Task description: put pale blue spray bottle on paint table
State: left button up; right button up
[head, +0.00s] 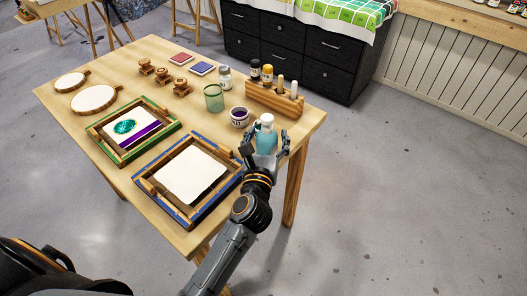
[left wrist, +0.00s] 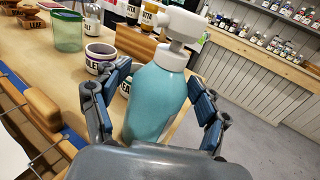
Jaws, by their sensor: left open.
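The pale blue spray bottle (head: 266,140) with a white spray head is at the right edge of the wooden paint table (head: 222,207). It also shows large in the left wrist view (left wrist: 157,100), where its base is hidden by my gripper, so I cannot tell for sure whether it rests on the top. My left gripper (head: 265,147) is open, with one finger on each side of the bottle. In the left wrist view, a gap shows between the bottle and the right finger; the left finger is close to its side. My right gripper is not in view.
A purple paint jar (head: 239,117), a green glass (head: 214,97) and a wooden rack (head: 274,98) of bottles stand close behind the bottle. A blue-edged screen frame (head: 152,187) lies left of my gripper. The floor right of the table is clear.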

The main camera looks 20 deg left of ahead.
aim_at(265, 146)
pick_arm(q)
jog(key=s, duration=0.2)
jog(key=s+d, duration=0.1)
jog(key=s, duration=0.2)
jog(key=s+b, duration=0.1)
jog(key=s, duration=0.2)
jog(key=shift+d, duration=0.25)
jog(key=shift+s, duration=0.35)
